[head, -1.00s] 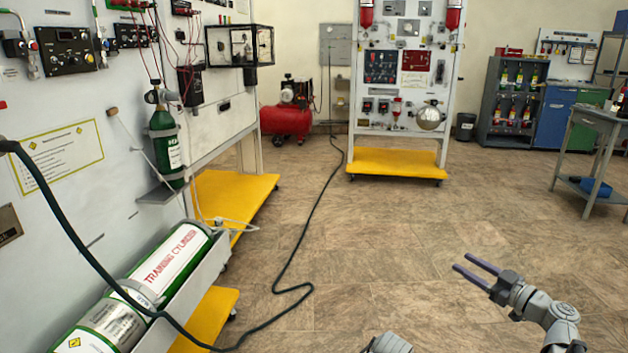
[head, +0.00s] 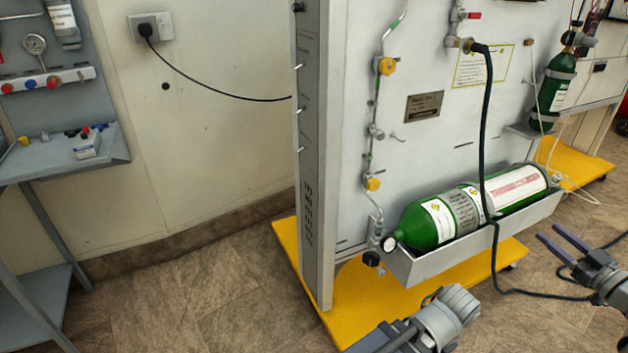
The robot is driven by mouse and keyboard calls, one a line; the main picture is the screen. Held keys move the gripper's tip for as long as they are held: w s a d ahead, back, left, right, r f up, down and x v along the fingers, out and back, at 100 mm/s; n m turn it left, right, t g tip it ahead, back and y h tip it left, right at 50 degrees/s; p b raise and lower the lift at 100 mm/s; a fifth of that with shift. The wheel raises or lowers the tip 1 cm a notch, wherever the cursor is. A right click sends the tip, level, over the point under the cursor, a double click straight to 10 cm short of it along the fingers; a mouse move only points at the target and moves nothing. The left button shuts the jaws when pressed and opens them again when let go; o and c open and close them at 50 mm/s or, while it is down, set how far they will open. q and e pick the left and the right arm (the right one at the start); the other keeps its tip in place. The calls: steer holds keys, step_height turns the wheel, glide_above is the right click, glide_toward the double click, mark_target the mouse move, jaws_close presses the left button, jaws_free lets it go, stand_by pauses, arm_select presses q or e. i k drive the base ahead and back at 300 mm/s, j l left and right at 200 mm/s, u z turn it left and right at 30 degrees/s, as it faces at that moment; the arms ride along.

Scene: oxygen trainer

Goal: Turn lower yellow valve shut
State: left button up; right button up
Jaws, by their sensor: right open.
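The lower yellow valve (head: 373,184) sits on the thin pipe on the left part of the white trainer panel (head: 420,60). An upper yellow valve (head: 387,66) is on the same pipe above it. My right gripper (head: 556,238) is open and empty, with two dark fingers apart, at the right, in front of the green cylinder and well away from the valves. Part of my left arm shows at the bottom centre, but its gripper fingers are not in view.
A large green cylinder (head: 425,226) lies in a grey tray (head: 425,268) below and right of the valve. A dark hose (head: 487,120) hangs before it. The yellow base (head: 350,312) juts out over the floor. A grey workbench (head: 60,165) stands at the left.

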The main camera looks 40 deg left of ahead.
mark_target(373, 184)
steer(key=k+j+u, duration=0.1)
steer(key=j, duration=0.35)
steer(key=k+j+u, duration=0.1)
steer(key=j, duration=0.9)
steer(key=k+u, duration=0.05)
